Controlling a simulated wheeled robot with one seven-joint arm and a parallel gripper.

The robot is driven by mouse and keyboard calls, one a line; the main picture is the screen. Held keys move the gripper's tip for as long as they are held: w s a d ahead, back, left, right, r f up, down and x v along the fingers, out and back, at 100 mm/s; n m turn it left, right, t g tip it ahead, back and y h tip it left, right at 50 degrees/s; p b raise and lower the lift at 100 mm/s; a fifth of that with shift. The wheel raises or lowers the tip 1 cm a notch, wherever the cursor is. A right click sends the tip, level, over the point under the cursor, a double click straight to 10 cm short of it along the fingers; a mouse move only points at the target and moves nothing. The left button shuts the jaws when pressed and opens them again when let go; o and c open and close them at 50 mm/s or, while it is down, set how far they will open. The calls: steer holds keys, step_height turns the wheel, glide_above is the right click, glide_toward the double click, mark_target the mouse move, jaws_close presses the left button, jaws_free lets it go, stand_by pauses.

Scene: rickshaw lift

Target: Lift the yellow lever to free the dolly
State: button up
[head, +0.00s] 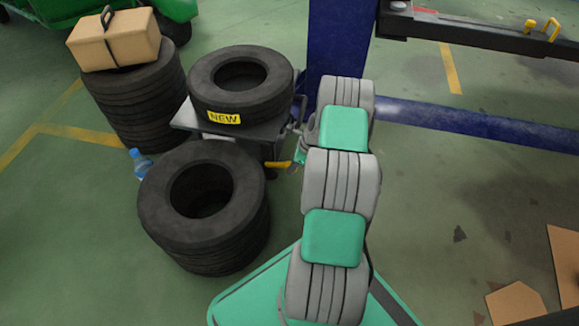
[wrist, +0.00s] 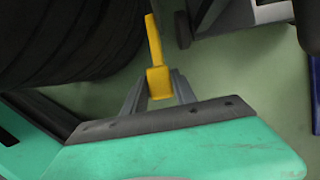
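The yellow lever (head: 279,164) sticks out low at the near side of the dolly (head: 184,117), just left of my arm. In the wrist view the lever (wrist: 154,45) points up the picture, and its wide near end lies between my two grey fingers. In the head view my gripper is mostly hidden behind my arm. The dolly carries a black tire (head: 240,80) with a yellow "NEW" label.
A tire stack (head: 165,225) stands close left of the lever. Another stack (head: 130,95) behind it bears a cardboard box (head: 125,48). A blue bottle (head: 140,163) stands between the stacks. A blue post (head: 337,40) and floor beam (head: 470,122) lie behind my arm. Cardboard pieces (head: 515,303) lie at right.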

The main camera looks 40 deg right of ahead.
jaws_close()
stand_by(1.0)
